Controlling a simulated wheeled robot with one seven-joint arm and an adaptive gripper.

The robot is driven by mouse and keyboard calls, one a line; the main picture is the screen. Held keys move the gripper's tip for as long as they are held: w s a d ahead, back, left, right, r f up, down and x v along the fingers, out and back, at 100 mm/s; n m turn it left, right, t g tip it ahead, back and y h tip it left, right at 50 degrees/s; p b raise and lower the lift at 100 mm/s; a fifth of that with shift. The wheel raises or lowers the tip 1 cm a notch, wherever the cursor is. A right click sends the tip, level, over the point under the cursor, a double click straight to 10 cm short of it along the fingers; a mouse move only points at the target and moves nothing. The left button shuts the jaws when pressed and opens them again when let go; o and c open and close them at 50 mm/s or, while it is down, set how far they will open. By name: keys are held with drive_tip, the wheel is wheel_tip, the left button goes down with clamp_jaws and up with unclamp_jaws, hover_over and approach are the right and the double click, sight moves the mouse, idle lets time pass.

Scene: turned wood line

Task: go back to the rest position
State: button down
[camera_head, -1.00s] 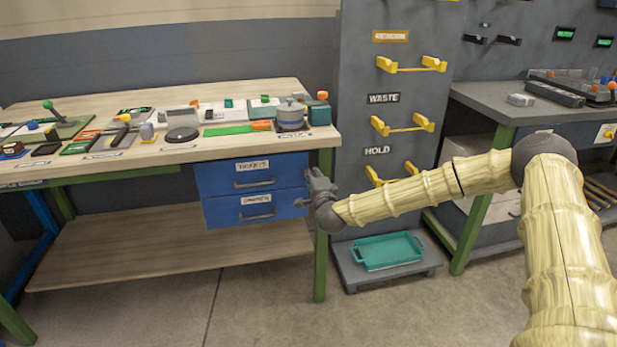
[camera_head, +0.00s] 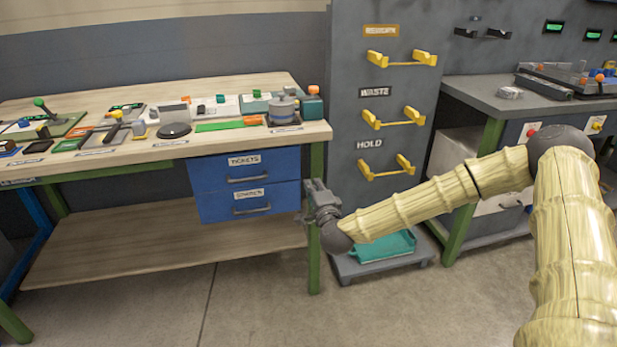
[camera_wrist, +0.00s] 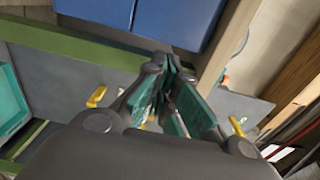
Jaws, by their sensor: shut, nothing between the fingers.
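My gripper (camera_head: 318,196) hangs in front of the workbench's right front leg, just right of the blue drawers. Its jaws are shut with nothing visible between them. In the wrist view, the gripper (camera_wrist: 172,72) shows dark finger links and teal pads. My bamboo-like arm reaches in from the right side of the head view, with the elbow raised and the forearm sloping down to the left.
A wooden workbench (camera_head: 70,95) holds several tools and parts. Blue drawers (camera_head: 222,187) hang beneath it. A grey panel (camera_head: 345,120) carries yellow hooks (camera_head: 400,58). A teal tray (camera_head: 385,250) sits low behind my forearm. A grey side table (camera_head: 490,95) stands right. Foreground floor is open.

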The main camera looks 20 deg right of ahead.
drive_tip(key=s+a+f+n+g+y, duration=0.3)
drive_tip(key=s+a+f+n+g, duration=0.15)
drive_tip(key=s+a+f, duration=0.55)
drive_tip(key=s+a+f+n+g+y, duration=0.2)
drive_tip(key=s+a+f+n+g, duration=0.35)
drive_tip(key=s+f, duration=0.8)
drive_tip(key=s+a+f+n+g, duration=0.1)
drive_tip(key=s+f+n+g, duration=0.15)
drive_tip(key=s+f, duration=0.6)
drive_tip(key=s+d+f+n+g+h, duration=0.2)
drive_tip(key=s+d+n+g, duration=0.15)
drive_tip(key=s, duration=0.65)
drive_tip(key=s+d+f+n+g+h, duration=0.1)
drive_tip(key=s+d+f+n+g, duration=0.3)
drive_tip(key=s, duration=0.6)
wheel_tip(320, 180, up, 21)
drive_tip(key=d+m+t+p, duration=0.1)
drive_tip(key=t+p, duration=0.1)
drive_tip(key=p, duration=1.6)
drive_tip(key=shift+s+d+p, duration=0.15)
drive_tip(key=shift+d+p, duration=0.05)
drive_tip(key=shift+p, duration=0.2)
